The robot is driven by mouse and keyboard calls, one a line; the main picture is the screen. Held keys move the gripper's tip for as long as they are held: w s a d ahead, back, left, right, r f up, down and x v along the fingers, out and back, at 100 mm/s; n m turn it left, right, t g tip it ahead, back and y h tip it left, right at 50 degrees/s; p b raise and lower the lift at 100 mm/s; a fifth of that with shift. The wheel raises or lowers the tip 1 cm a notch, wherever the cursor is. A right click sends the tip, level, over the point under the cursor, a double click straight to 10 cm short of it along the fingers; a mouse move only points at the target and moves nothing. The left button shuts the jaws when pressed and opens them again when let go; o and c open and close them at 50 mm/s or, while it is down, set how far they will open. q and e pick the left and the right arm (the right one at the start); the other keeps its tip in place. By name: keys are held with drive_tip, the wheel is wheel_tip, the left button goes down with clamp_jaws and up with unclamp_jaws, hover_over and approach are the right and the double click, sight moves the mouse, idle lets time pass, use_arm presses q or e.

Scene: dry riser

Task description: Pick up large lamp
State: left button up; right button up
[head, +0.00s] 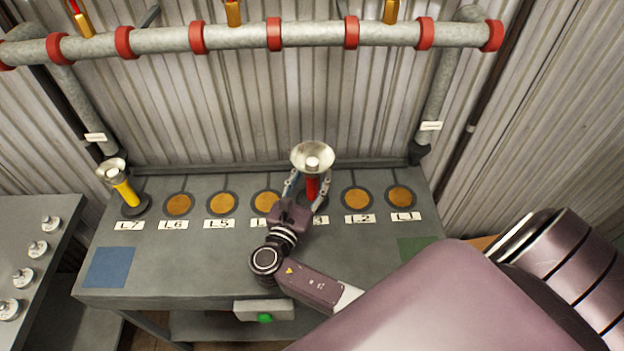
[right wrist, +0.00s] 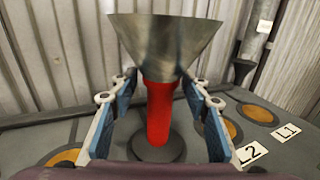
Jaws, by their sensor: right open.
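The large lamp (head: 312,158) has a red body and a wide metal cone on top. It stands upright on the table at the spot next to L2. In the right wrist view the lamp (right wrist: 160,112) rises from a dark round base. My right gripper (head: 308,182) is open, with one finger on each side of the red body, just below the cone. In the right wrist view gaps show between the blue finger pads and the body. A smaller yellow lamp (head: 124,188) leans at L7. My left gripper is not in view.
The grey table (head: 200,270) has a row of orange discs with labels. A blue square (head: 109,267) and a green square (head: 415,248) mark its front corners. A pipe (head: 300,35) with red rings runs above. A side table (head: 50,285) with several small valves stands left.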

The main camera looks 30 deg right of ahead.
clamp_jaws()
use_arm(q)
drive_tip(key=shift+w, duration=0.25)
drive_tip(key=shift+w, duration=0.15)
use_arm(e)
drive_tip(key=shift+r, duration=0.15)
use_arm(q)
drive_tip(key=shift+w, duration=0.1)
use_arm(e)
drive_tip(key=shift+r, duration=0.1)
